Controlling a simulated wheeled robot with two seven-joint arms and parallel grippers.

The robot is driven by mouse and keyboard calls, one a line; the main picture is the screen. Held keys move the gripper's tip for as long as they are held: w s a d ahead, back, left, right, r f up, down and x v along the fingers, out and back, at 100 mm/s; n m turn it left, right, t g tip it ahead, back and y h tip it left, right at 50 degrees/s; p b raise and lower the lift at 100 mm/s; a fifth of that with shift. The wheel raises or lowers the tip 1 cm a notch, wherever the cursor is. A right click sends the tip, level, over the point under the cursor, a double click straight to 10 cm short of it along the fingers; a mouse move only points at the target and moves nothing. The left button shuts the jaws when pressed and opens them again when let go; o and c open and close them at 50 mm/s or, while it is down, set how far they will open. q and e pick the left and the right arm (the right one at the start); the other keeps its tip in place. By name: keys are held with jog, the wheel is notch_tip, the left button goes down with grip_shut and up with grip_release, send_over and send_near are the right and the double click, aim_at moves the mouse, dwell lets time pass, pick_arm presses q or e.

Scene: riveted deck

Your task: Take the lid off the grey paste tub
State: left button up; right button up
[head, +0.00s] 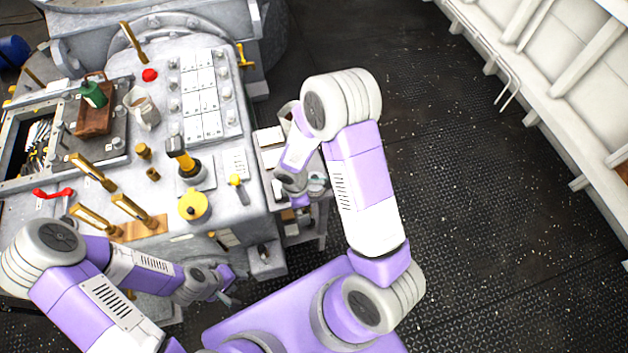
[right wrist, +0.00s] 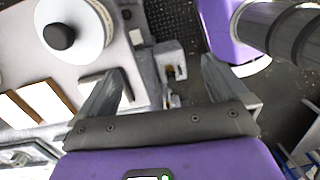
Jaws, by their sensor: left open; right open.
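A round, pale grey-white lid-like disc with a black knob (right wrist: 62,34) shows at the upper left of the right wrist view. It looks like the top of the grey paste tub, but its body is hardly visible. In the head view I cannot pick the tub out clearly; my right arm covers part of the side table. My right gripper (right wrist: 160,92) is open and empty, with the disc to the left of its fingers, apart from them. In the head view it hangs over the side table. My left gripper (head: 228,291) is open and empty, low beside the machine's front edge.
The side table (head: 272,158) holds pale cards and small items. The machine top carries a yellow round piece (head: 193,206), a yellow-black tool (head: 181,156), brass handles (head: 92,172), a white jug (head: 143,107) and a brown tray (head: 96,120). Dark floor (head: 470,220) lies open to the right.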

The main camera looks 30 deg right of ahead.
aim_at(315, 177)
jog(key=w+d+r+n+h, duration=0.1)
jog(key=w, duration=0.1)
jog(key=w+d+r+n+t+h, duration=0.1)
jog(key=w+d+r+n, duration=0.1)
jog(key=w+d+r+n+h, duration=0.1)
jog(key=w+d+r, duration=0.1)
jog(key=shift+w+d+r+n+h, duration=0.1)
jog(key=shift+d+n+h, duration=0.1)
jog(key=shift+n+h, duration=0.15)
jog(key=shift+w+d+t+b, duration=0.15)
jog(key=shift+d+t+b, duration=0.15)
jog(key=b+x, duration=0.1)
jog(key=x, duration=0.6)
jog(key=shift+a+b, duration=0.15)
jog(key=shift+b, duration=0.25)
jog(key=shift+c, duration=0.5)
jog(key=c, duration=0.8)
